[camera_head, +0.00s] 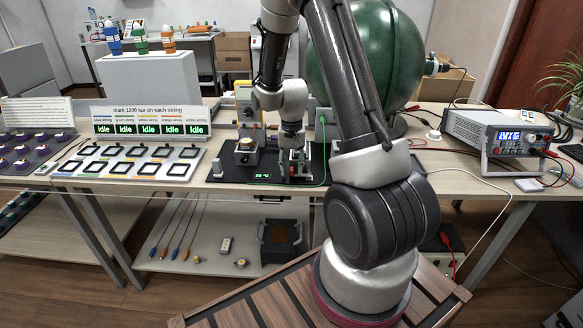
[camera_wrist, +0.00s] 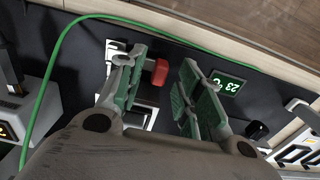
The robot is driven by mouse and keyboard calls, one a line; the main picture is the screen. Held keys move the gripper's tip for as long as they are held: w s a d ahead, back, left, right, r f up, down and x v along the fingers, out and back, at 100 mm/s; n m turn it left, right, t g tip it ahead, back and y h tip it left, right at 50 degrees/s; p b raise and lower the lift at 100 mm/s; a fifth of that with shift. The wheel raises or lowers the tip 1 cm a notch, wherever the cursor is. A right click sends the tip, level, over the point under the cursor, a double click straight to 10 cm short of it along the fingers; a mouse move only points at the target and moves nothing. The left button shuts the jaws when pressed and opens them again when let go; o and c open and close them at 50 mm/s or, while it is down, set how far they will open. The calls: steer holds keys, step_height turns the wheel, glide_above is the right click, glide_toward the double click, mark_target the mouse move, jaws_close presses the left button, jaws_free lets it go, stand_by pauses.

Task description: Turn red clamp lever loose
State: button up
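The red clamp lever (camera_wrist: 159,72) shows in the wrist view as a short red knob beside my gripper's left finger. My gripper (camera_wrist: 162,80) has its two green-padded fingers spread apart, with the red lever between them, nearer the left one. Whether the left finger touches the lever I cannot tell. Below the lever a pale metal fixture (camera_wrist: 140,118) is partly hidden by the fingers. In the head view my gripper (camera_head: 293,160) points down over the black mat (camera_head: 228,173) on the bench; the lever is mostly hidden there.
A small green display (camera_wrist: 228,84) lies right of the fingers. A green cable (camera_wrist: 50,92) curves along the mat. In the head view, a yellow-topped device (camera_head: 246,146) stands left of my gripper, a large green sphere (camera_head: 385,50) behind, and a power supply (camera_head: 498,135) at right.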

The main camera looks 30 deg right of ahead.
steer(key=shift+f, duration=0.35)
jaws_close()
